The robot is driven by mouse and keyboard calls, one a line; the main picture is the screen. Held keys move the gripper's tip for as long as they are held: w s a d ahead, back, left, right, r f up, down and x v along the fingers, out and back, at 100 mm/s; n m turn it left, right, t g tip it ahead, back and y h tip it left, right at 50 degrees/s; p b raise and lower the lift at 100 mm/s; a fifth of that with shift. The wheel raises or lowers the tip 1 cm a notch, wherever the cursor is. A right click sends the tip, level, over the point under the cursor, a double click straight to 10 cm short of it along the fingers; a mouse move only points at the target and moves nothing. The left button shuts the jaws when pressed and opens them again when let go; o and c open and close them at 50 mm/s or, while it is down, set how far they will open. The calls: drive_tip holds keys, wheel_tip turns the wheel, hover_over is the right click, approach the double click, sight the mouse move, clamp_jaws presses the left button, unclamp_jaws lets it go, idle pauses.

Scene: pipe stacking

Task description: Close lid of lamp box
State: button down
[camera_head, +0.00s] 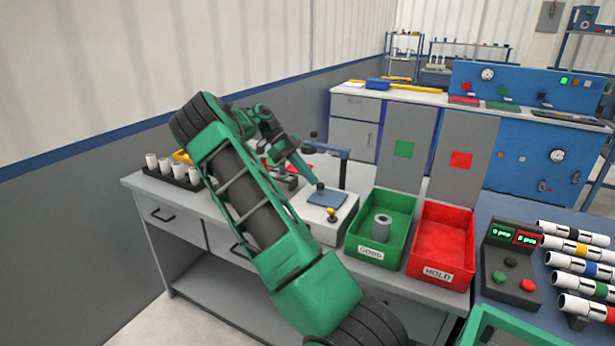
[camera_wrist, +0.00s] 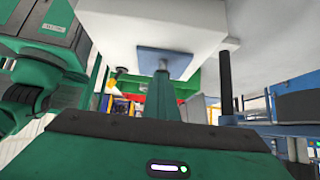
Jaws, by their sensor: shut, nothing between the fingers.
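A pale box (camera_head: 307,207) with a blue square plate (camera_head: 336,200) on top stands on the workbench; it may be the lamp box, but I cannot make out a separate lid. In the wrist view the pale box (camera_wrist: 135,18) fills the top, with the blue plate (camera_wrist: 183,62) on it. My gripper (camera_head: 319,187) is shut and empty, its tip at the blue plate. In the wrist view my gripper (camera_wrist: 162,66) ends against or just short of the plate; contact is unclear.
A dark post with a blue arm (camera_head: 341,168) rises behind the box. A green bin (camera_head: 360,245) holding a grey pipe (camera_head: 381,227) and an empty red bin (camera_head: 440,240) stand to the right. White cups (camera_head: 164,165) stand in a rack at left. My arm hides part of the bench.

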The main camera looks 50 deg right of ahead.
drive_tip(key=shift+s+a+f, duration=0.1)
drive_tip(key=shift+a+f, duration=0.05)
drive_tip(key=shift+f, duration=0.3)
drive_tip(key=w+f+v, duration=0.1)
drive_tip(key=v, duration=1.1)
drive_tip(key=shift+w, duration=0.25)
drive_tip(key=shift+f, duration=0.1)
